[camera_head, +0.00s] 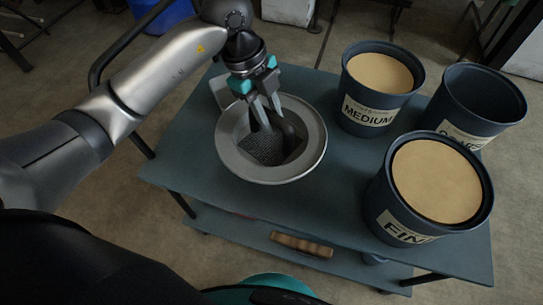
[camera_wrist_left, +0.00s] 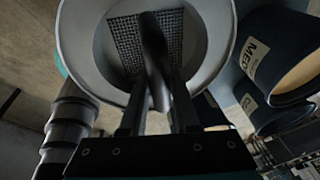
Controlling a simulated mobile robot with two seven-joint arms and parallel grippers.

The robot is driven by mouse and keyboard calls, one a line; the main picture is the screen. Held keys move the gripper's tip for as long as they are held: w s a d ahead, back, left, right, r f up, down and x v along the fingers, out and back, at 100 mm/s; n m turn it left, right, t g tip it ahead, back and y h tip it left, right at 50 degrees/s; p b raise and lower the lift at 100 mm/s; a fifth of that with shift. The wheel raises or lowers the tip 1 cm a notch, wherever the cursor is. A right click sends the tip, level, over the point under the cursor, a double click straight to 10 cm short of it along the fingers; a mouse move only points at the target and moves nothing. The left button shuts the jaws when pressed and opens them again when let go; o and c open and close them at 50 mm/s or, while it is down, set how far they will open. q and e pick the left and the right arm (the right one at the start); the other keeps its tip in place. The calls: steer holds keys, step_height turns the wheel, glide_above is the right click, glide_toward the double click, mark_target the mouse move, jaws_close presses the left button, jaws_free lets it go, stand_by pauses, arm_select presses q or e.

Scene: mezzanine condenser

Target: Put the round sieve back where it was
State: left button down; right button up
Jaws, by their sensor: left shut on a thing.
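The round sieve (camera_head: 303,162) is a grey ring-shaped pan with a wide rim and dark mesh in its middle. It is at the left part of the blue-grey table top; I cannot tell whether it touches the table. My left gripper (camera_head: 264,118) points down into it, shut on a dark upright piece (camera_head: 287,133) over the mesh. I cannot tell whether this piece is part of the sieve. In the left wrist view, the dark piece (camera_wrist_left: 152,58) stands between the fingers, with the sieve's rim (camera_wrist_left: 78,45) around it. My right gripper is not in view.
Right of the sieve stand a tan-filled MEDIUM bucket (camera_head: 357,116), an apparently empty dark bucket (camera_head: 474,100) and a tan-filled FINE bucket (camera_head: 385,215). A wooden-handled item (camera_head: 301,244) lies on the lower shelf (camera_head: 240,229). The table (camera_head: 300,203) is clear in front of the sieve.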

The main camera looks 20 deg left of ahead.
mark_target(259, 129)
arm_select(q)
step_height(259, 129, down, 8)
steer(key=b, duration=0.2)
steer(key=shift+b, duration=0.3)
steer(key=shift+f+b, duration=0.85)
steer(key=shift+f, duration=1.3)
steer(key=shift+w+f, duration=0.1)
steer(key=shift+f, duration=0.6)
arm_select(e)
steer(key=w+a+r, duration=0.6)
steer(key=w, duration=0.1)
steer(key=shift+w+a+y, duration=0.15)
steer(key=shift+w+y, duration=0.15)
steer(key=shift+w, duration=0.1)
arm_select(q)
steer(key=c, duration=0.7)
jaws_free()
steer(key=shift+o, duration=0.2)
steer(key=shift+r, duration=0.2)
steer(key=p+v, duration=0.3)
steer(key=v, duration=0.7)
steer(key=shift+p, duration=0.4)
steer(key=shift+p+v, duration=0.3)
steer(key=shift+v, duration=0.55)
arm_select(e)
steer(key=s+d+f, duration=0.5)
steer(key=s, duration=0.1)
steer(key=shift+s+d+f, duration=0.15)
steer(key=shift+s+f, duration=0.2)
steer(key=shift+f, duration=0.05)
